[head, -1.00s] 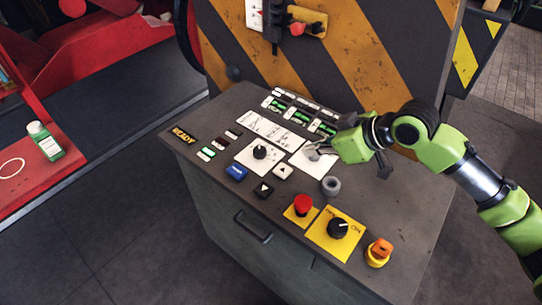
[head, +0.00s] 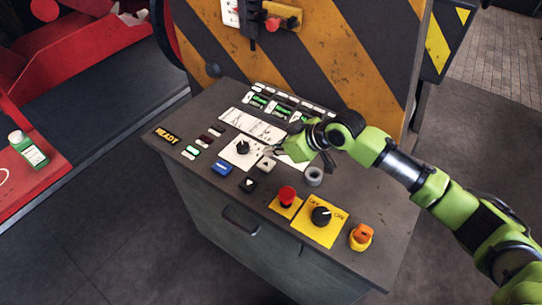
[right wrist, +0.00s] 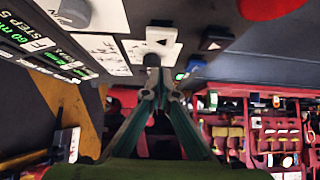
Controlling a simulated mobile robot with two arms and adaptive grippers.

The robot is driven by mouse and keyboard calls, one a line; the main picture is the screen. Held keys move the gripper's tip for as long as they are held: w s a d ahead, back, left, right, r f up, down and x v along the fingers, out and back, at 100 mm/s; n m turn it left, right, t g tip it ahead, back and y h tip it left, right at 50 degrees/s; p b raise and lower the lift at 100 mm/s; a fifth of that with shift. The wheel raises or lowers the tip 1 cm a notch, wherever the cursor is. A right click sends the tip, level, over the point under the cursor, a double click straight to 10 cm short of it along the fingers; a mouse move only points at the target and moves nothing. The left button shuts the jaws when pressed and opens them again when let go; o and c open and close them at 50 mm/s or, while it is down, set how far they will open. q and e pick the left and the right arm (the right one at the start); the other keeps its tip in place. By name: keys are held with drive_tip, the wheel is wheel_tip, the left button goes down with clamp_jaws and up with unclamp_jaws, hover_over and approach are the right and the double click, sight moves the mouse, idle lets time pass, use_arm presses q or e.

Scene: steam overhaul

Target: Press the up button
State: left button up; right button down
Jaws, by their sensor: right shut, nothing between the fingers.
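The up button is a white square button with a dark triangle (head: 266,165) on the grey console's top, right of the blue button and above the black arrow button. In the right wrist view the white button (right wrist: 161,38) shows just beyond the fingertips. My right gripper (head: 271,151) is shut and empty, its tips close to the button's far side. In the right wrist view the closed tips (right wrist: 152,62) appear just below the button; I cannot tell whether they touch it. My left gripper is not in view.
A red mushroom button (head: 287,195), a yellow-plated switch (head: 320,217) and an orange knob (head: 361,235) sit nearer the front right.

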sight(263, 162)
wheel_tip(263, 162, down, 4)
drive_tip(key=shift+a+r+p, duration=0.1)
drive_tip(key=shift+r+p, duration=0.15)
drive_tip(key=shift+p, duration=0.3)
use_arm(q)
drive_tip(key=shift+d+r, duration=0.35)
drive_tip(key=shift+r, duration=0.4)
use_arm(e)
drive_tip(key=shift+f, duration=0.4)
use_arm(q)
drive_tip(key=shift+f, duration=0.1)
use_arm(e)
drive_tip(key=shift+f, duration=0.1)
